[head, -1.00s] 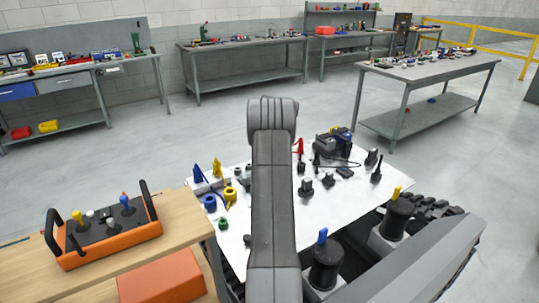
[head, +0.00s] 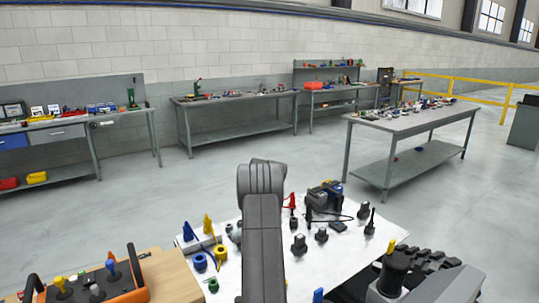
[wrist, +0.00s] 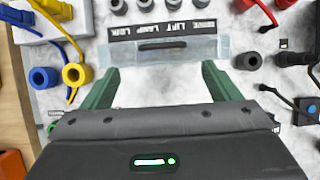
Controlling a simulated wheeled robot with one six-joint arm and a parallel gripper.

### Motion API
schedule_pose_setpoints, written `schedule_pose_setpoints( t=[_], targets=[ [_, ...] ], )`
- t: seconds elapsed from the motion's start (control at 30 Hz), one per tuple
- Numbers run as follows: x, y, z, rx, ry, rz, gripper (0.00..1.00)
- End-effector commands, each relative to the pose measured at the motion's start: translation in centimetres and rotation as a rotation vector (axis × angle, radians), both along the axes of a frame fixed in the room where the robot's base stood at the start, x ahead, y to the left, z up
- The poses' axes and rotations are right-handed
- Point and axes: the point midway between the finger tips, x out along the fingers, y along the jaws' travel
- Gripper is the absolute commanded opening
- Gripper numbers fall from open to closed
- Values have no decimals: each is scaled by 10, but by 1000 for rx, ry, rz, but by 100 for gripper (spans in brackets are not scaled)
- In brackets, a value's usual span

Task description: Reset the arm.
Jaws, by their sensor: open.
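My gripper (wrist: 160,70) shows in the wrist view with its two green fingers wide apart. No object is clasped between them. A clear plate with a dark slot (wrist: 125,52) lies just beyond and partly between the fingertips, below a dark label strip (wrist: 120,31); I cannot tell whether the fingers touch it. In the head view my dark arm (head: 263,240) reaches out over the white-topped table (head: 385,232), and it hides the gripper.
Blue (wrist: 43,77) and yellow (wrist: 75,74) ring connectors lie left of my gripper. Dark connectors and cables lie right. An orange control box (head: 125,292) is at lower left in the head view. A grey workbench (head: 400,122) stands beyond; open floor lies between.

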Motion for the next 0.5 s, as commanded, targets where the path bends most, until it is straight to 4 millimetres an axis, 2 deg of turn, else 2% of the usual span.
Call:
schedule_pose_setpoints(
  t=[0.3,0.5],
  targets=[
    [19,13,-43,0,2,0,83],
    [29,18,-65,-1,0,0,83]
  ],
)
